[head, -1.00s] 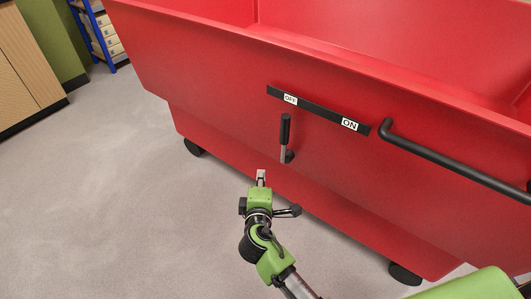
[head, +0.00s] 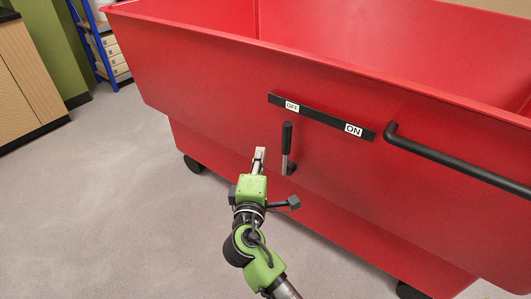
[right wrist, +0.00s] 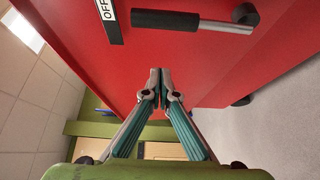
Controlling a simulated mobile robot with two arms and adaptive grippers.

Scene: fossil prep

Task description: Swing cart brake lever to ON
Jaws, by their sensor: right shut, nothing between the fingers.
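The brake lever (head: 287,139) is on the side of the red cart (head: 205,75). It has a black grip on a silver rod and points up from its pivot toward the OFF label (head: 292,106). The ON label (head: 353,130) is at the right end of the same black strip. My right gripper (head: 259,153) is shut and empty, just left of the lever and apart from it. In the right wrist view the shut fingertips (right wrist: 160,72) are below the lever's black grip (right wrist: 165,19) in the picture. My left gripper is not in view.
A black handle bar (head: 460,170) sticks out from the cart side, right of the ON label. Dark wheels (head: 193,163) stand under the cart. The grey floor (head: 95,210) at left is clear. A wooden cabinet (head: 25,85) and a blue shelf (head: 93,45) stand at the far left.

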